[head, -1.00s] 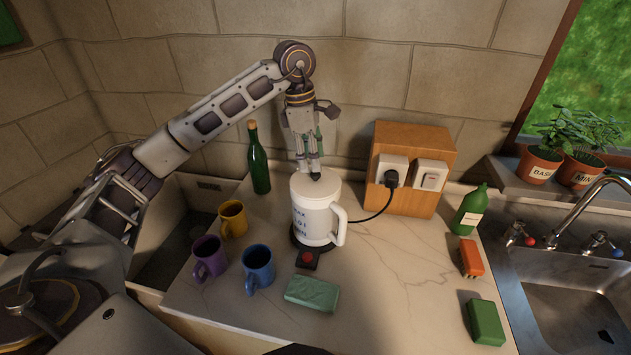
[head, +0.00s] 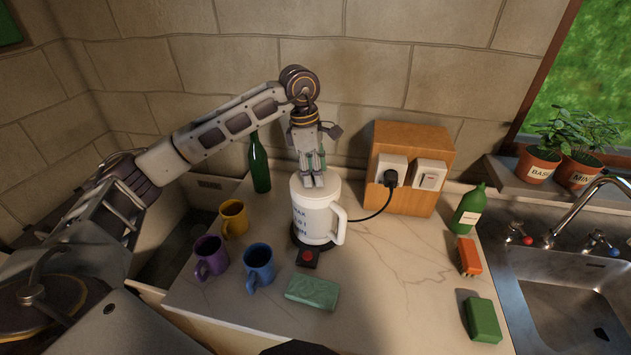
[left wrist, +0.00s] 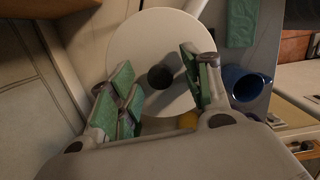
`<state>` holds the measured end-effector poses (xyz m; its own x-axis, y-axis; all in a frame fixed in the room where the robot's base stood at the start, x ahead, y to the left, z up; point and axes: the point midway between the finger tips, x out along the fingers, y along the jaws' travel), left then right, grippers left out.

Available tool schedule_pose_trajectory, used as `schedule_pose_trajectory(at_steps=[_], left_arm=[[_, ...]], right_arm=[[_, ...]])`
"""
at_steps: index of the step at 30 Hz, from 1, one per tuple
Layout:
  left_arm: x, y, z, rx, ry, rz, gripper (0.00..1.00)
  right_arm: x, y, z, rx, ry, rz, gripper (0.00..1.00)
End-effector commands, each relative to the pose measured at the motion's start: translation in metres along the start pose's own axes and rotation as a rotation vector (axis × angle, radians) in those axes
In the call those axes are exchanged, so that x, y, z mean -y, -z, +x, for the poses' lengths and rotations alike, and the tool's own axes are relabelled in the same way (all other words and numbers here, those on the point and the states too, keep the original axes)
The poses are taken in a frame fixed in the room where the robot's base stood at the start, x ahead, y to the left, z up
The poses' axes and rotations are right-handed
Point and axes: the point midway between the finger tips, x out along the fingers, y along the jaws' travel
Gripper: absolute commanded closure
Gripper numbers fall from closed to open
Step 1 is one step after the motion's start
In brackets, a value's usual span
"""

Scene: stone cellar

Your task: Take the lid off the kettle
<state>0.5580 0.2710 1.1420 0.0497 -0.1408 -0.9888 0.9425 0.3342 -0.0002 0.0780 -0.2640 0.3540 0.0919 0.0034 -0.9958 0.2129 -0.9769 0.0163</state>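The white kettle (head: 317,220) stands on its dark base on the counter, handle to the right. Its pale round lid (left wrist: 145,35) is on top, with a dark knob (left wrist: 160,77) in the middle. My left gripper (head: 312,184) points straight down at the lid from above. In the left wrist view its green-padded fingers (left wrist: 162,88) are spread on either side of the knob, with gaps left and right of it. In the head view the fingers hide the knob. Whether the fingertips touch the lid I cannot tell. My right gripper is not in view.
Purple (head: 210,258), yellow (head: 233,219) and blue (head: 259,267) mugs stand left of the kettle. A green bottle (head: 259,165) is behind. A wooden socket box (head: 413,150) stands to the right with a cord. A green sponge-like block (head: 312,292) lies in front.

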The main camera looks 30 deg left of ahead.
Motion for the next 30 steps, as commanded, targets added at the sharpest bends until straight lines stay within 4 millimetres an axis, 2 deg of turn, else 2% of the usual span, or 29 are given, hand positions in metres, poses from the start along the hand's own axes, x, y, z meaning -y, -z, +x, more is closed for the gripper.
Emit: schedule_pose_trajectory(at_steps=[1, 11, 23, 30], left_arm=[[0.000, 0.000, 0.000, 0.000, 0.000, 0.000, 0.58], [0.000, 0.000, 0.000, 0.000, 0.000, 0.000, 0.99], [0.000, -0.001, -0.004, 0.001, -0.001, 0.000, 0.99], [0.000, -0.004, -0.024, 0.002, -0.003, 0.000, 0.99]], right_arm=[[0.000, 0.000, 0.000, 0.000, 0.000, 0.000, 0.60], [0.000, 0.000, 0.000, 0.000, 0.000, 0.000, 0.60], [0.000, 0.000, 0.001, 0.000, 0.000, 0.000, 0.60], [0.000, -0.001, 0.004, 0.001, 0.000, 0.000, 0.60]])
